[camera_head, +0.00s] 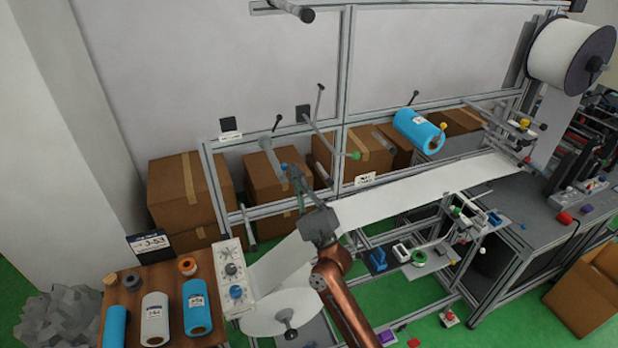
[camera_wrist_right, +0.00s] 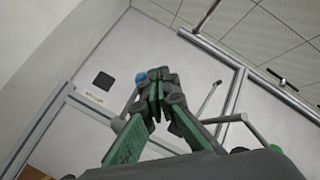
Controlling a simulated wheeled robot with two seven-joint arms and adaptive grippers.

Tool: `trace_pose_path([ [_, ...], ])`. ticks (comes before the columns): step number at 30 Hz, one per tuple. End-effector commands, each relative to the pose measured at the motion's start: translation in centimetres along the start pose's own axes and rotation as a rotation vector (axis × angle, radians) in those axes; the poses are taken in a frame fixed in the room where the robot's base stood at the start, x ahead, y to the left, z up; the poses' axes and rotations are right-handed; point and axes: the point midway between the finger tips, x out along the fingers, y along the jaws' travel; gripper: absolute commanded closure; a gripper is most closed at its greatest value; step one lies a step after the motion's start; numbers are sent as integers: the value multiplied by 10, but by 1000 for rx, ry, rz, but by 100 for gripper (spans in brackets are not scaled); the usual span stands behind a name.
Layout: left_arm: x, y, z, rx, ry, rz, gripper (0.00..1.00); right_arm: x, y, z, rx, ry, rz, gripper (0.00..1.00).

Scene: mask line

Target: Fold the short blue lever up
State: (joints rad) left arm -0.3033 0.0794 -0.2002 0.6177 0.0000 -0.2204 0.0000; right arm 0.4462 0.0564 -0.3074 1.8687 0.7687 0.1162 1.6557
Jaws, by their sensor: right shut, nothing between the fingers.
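The short blue lever shows as a small blue knob (camera_head: 284,167) on the machine frame in the head view, just left of my right gripper's fingertips. In the wrist view the blue knob (camera_wrist_right: 141,78) sits right beside the fingertips, and the rest of the lever is hidden behind the fingers. I cannot tell whether they touch. My right gripper (camera_head: 294,172) reaches up from below with its fingers together and empty. Its green-padded fingers meet at the tips in the wrist view (camera_wrist_right: 158,82). My left gripper is not in view.
A longer lever with a green knob (camera_head: 356,156) stands to the right of the gripper. A grey bar (camera_head: 269,137) crosses just left above it. The white web (camera_head: 400,192) runs to the right. Cardboard boxes (camera_head: 188,190) stand behind the frame.

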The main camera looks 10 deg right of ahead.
Motion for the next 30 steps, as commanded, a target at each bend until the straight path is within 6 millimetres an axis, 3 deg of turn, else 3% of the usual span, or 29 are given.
trace_pose_path([
  [8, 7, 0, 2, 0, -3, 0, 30, -8, 0, -6, -1, 3, 0, 100],
  [15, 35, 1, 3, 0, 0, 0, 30, -38, -4, -29, 1, 0, 4, 100],
  [21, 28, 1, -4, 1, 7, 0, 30, -58, -39, 5, 7, -1, 0, 100],
  [30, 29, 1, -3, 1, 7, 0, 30, -80, -66, 29, 5, -2, 2, 100],
])
